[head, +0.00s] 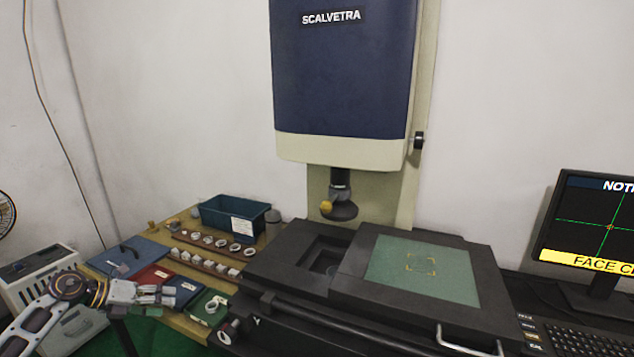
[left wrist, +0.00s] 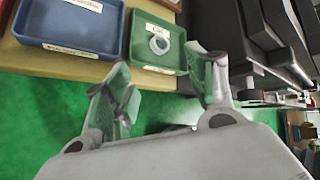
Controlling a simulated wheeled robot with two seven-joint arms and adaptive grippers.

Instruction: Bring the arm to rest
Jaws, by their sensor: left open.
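My left gripper (head: 166,296) is at the lower left in the head view, at the front edge of the wooden table, near the blue and green trays. In the left wrist view its two fingers (left wrist: 165,95) are spread apart with nothing between them. A green tray (left wrist: 142,45) lies beyond the fingertips and holds a pale ring (left wrist: 159,44). The same green tray (head: 198,313) shows just right of the gripper in the head view. My right gripper is in neither view.
A blue tray (left wrist: 65,42) is beside the green one. A red tray (head: 150,278) and a dark teal bin (head: 233,226) stand on the table. Rows of rings sit on wooden racks (head: 205,262). The measuring machine (head: 350,90) with its green stage (head: 425,285) is right of them.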

